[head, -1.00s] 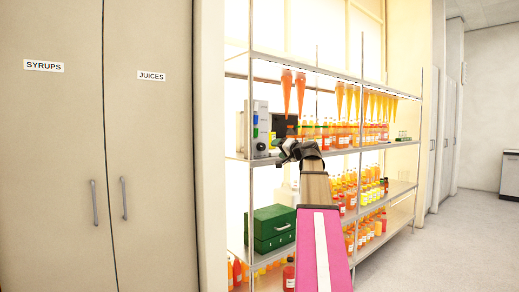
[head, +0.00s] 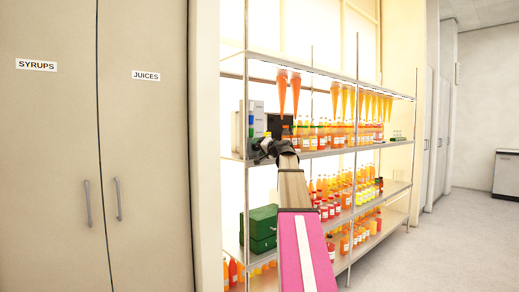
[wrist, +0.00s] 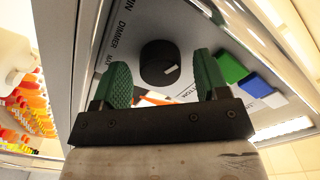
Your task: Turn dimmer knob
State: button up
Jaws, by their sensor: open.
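The dimmer knob (wrist: 160,64) is a round black knob with a white mark, on a grey panel (wrist: 185,25) lettered "DIMMER" in the wrist view. My gripper (wrist: 160,80) is open, its green finger pads on either side of the knob with a gap at each side. I cannot tell how deep the fingers reach around it. In the head view my gripper (head: 264,146) is at the light device (head: 257,108) on the middle shelf; the knob is hidden there.
Green and blue buttons (wrist: 231,67) sit beside the knob. Juice bottles (head: 330,133) stand right of the device, with orange cones (head: 282,92) hanging above. A green box (head: 262,222) is on the shelf below. Tall cabinets (head: 140,180) stand at left.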

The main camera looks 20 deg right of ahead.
jog(key=shift+c, duration=0.4)
jog(key=c, duration=0.8)
jog(key=shift+n, duration=1.4)
jog(key=shift+c, duration=0.2)
jog(key=o, duration=0.9)
jog(key=v, duration=1)
jog(key=shift+s+d, duration=0.15)
jog(key=shift+s, duration=0.25)
